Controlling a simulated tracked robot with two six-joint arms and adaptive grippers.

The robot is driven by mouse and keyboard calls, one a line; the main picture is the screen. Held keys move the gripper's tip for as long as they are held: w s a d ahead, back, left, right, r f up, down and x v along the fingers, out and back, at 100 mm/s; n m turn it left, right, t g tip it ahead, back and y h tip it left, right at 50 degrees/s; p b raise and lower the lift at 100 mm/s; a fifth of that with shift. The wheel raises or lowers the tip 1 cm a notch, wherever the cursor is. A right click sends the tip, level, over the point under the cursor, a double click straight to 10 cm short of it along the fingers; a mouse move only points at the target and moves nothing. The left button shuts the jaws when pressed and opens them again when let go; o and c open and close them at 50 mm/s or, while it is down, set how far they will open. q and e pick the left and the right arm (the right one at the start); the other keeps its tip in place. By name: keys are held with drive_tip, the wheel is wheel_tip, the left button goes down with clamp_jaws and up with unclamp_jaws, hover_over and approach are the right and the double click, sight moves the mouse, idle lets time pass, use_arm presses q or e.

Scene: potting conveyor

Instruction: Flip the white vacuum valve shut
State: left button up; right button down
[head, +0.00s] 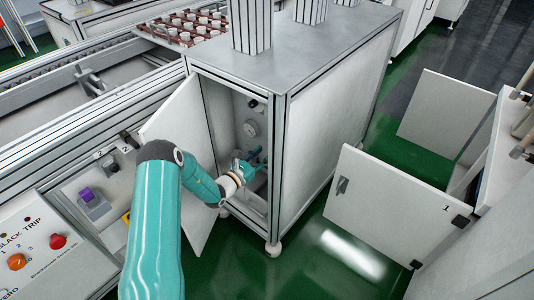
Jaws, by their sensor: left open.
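My left arm reaches from the lower left into the open grey cabinet (330,125). My left gripper (257,168), teal, is at the cabinet opening, open, in front of the fittings inside. A round pale gauge (250,129) is on the inner back wall above the gripper, with a small dark fitting (254,104) higher up. Dark and bluish parts show right around the fingertips; they are too small to tell apart. I cannot make out the white vacuum valve or its handle position for sure; the gripper may hide it. My right gripper is not in view.
The cabinet door (178,130) stands open on the left, close beside my arm. A control panel (35,245) with orange and red knobs is at lower left. Another open door (385,210) marked 1 stands at right. Green floor (300,255) is clear between.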

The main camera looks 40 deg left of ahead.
use_arm(q)
drive_tip(key=shift+w+d, duration=0.15)
drive_tip(key=shift+w, duration=1.15)
clamp_jaws()
drive_tip(key=a+f+n+b, duration=0.4)
drive_tip(key=n, duration=1.4)
drive_tip(key=shift+a+f, duration=0.2)
drive_tip(key=shift+a, duration=0.15)
